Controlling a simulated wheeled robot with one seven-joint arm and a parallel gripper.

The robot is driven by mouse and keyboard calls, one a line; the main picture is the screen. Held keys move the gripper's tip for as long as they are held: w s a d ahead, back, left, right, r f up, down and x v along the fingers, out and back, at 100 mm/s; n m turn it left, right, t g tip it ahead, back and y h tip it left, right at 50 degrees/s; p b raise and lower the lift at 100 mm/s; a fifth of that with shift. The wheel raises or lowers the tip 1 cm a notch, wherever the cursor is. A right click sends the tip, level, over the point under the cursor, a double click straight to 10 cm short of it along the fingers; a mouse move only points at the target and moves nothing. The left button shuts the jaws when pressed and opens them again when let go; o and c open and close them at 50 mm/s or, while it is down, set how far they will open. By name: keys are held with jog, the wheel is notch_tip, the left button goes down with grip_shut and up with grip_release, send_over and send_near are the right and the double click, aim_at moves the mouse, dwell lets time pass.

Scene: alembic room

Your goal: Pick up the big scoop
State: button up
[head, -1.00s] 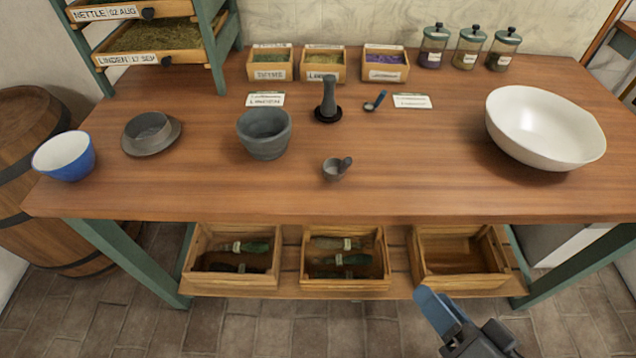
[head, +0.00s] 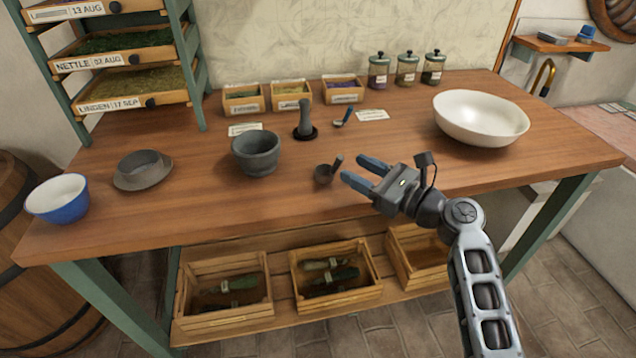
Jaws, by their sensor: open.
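The big scoop (head: 323,176), a dark grey cup with a short handle pointing up and right, stands near the front middle of the wooden table (head: 225,215). A smaller scoop (head: 343,117) with a bluish handle lies farther back, by the paper labels. My gripper (head: 354,170) is open and empty, its two blue-grey fingers pointing left just to the right of the big scoop. The fingers look apart from it. Their exact height above the table is hard to tell.
A grey mortar (head: 256,153) stands left of the big scoop, with a pestle (head: 305,120) upright on a dark base behind. A large white bowl (head: 481,117) is at the right. A grey strainer-like dish (head: 142,170) and blue bowl (head: 57,198) are at the left.

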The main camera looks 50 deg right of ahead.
aim_at(330, 166)
jog(key=shift+w, duration=1.25)
jog(key=shift+w+a+f+p, duration=0.1)
jog(key=shift+w+f+p, duration=0.1)
jog(key=shift+w, duration=1.1)
jog(key=shift+w+f+p, duration=0.15)
jog(key=shift+w+p, duration=0.05)
jog(key=shift+w, duration=1.1)
grip_shut()
